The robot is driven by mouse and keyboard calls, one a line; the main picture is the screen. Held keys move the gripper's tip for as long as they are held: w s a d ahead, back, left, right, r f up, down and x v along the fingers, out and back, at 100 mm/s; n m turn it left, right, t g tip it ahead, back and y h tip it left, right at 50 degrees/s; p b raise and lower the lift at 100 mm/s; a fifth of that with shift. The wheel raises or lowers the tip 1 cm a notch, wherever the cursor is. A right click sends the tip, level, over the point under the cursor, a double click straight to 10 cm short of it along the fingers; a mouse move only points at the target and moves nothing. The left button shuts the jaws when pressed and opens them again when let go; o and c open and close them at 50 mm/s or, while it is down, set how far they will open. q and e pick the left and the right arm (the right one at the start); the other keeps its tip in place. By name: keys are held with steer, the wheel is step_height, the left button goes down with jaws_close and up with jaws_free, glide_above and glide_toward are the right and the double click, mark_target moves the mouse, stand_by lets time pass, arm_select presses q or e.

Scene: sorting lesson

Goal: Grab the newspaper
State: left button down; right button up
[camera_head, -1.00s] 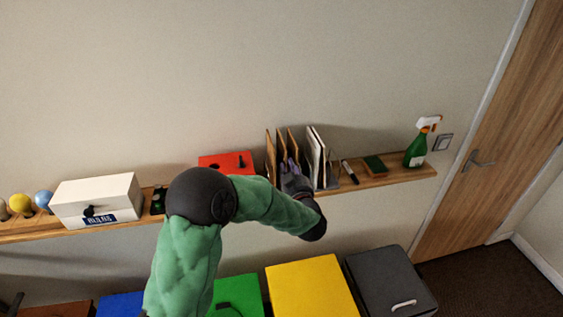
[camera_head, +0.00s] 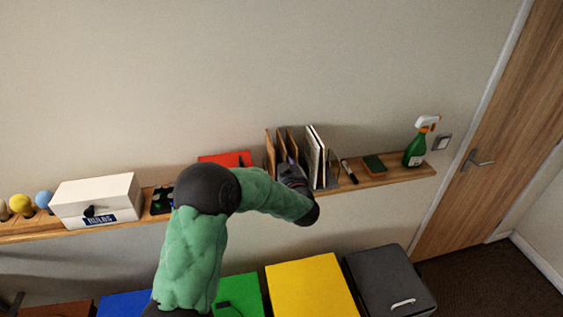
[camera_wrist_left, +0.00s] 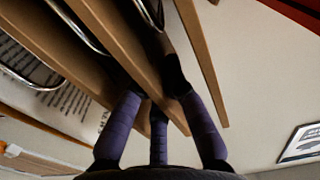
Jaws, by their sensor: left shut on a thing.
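The newspaper is likely the white printed sheet (camera_wrist_left: 62,105) behind a wire loop at the left of the left wrist view. In the head view, the white papers (camera_head: 314,155) stand upright at the right of a rack on the wall shelf. Several thin brown boards (camera_head: 270,150) stand to their left. My left gripper (camera_head: 290,172) is at the rack, left of the white papers. In the left wrist view, its purple fingers (camera_wrist_left: 157,98) are shut around a brown board (camera_wrist_left: 125,55), apart from the printed sheet. The fingertips are partly hidden. My right gripper is out of view.
On the shelf (camera_head: 400,177) stand a white box (camera_head: 105,193), a red box (camera_head: 225,160), a marker (camera_head: 349,171), a green pad (camera_head: 374,164) and a green spray bottle (camera_head: 416,150). Below are coloured bins, including yellow (camera_head: 305,288) and grey (camera_head: 385,275).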

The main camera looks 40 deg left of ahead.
arm_select(q)
step_height(320, 180, up, 18)
steer(key=p, duration=0.1)
stand_by(0.5)
